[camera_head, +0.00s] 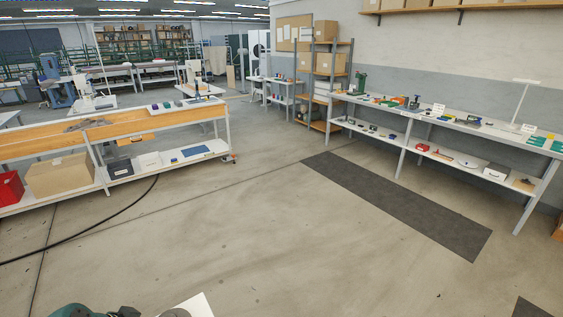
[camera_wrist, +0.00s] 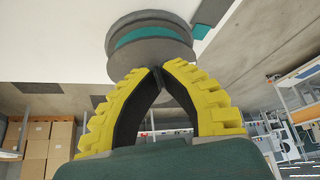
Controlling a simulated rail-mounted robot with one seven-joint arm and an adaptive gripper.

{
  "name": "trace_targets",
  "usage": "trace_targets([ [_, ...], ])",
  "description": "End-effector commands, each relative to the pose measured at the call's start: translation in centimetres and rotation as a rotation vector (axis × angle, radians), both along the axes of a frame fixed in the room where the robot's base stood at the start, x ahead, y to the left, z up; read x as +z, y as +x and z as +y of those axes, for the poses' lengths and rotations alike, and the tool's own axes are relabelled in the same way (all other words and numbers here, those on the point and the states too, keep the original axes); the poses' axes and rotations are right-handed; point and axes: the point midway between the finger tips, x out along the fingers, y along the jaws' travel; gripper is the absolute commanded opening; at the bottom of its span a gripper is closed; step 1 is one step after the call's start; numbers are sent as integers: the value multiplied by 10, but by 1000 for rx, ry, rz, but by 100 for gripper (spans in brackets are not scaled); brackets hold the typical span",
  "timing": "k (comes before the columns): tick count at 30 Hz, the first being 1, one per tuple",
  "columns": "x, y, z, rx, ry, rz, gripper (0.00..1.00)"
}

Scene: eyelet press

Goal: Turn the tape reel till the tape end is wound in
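The tape reel (camera_wrist: 150,45) is in the upper middle of the wrist view. It has grey round flanges and a teal band between them, and it sits against a white surface (camera_wrist: 60,40). My gripper (camera_wrist: 157,70) has yellow ribbed fingers with black pads. Its fingertips come together right at the reel's near flange, and I cannot tell whether they touch it or pinch a small part there. A dark grey round part shows partly behind the fingers. No loose tape end can be made out.
In the head view a long bench with small items (camera_head: 440,112) stands at right, and a wooden-topped bench (camera_head: 110,129) at left. The concrete floor between is open, with a dark mat (camera_head: 400,205) and a black cable (camera_head: 100,225) on it.

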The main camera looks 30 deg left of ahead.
Motion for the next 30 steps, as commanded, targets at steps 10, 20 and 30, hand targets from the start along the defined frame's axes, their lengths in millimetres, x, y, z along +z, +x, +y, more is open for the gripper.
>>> trace_targets([
  [10, 0, 1, 1, 0, 1, -1, 0],
  [20, 1, -7, 2, 0, -1, -1, 0],
  [30, 42, -7, 2, -1, 1, -1, 0],
])
